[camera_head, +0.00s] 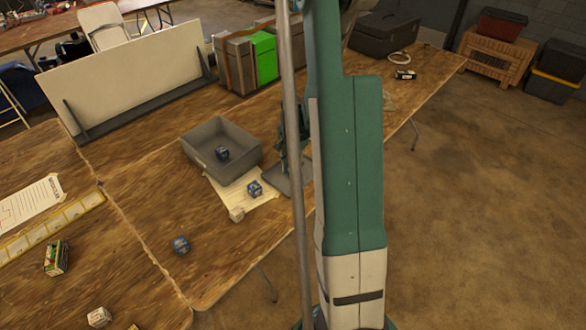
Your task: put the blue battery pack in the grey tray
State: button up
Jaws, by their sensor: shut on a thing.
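The grey tray (190,150) is an open box on the wooden table, left of my arm. A small dark blue block (222,153) shows inside it. A second small blue block with pale markings (255,188) sits on a paper sheet just in front of the tray. A third blue block (181,245) sits on bare wood nearer the table's front edge. The blocks are too small to tell which is the battery pack. My gripper and whatever it holds cannot be made out; my teal and white arm covers the middle right of the view.
A dark upright thing (281,150) stands right of the tray, partly hidden by a grey pole. A pale panel (120,72) and a grey and green case (235,62) stand behind. A small pale block (237,214) sits by the paper. Bare wood lies left of the tray.

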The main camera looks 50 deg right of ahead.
aim_at(293, 165)
jog(key=shift+f, duration=0.2)
jog(key=o, duration=1)
jog(key=shift+r, duration=0.15)
jog(key=shift+r+p, duration=1)
jog(key=shift+r, duration=5)
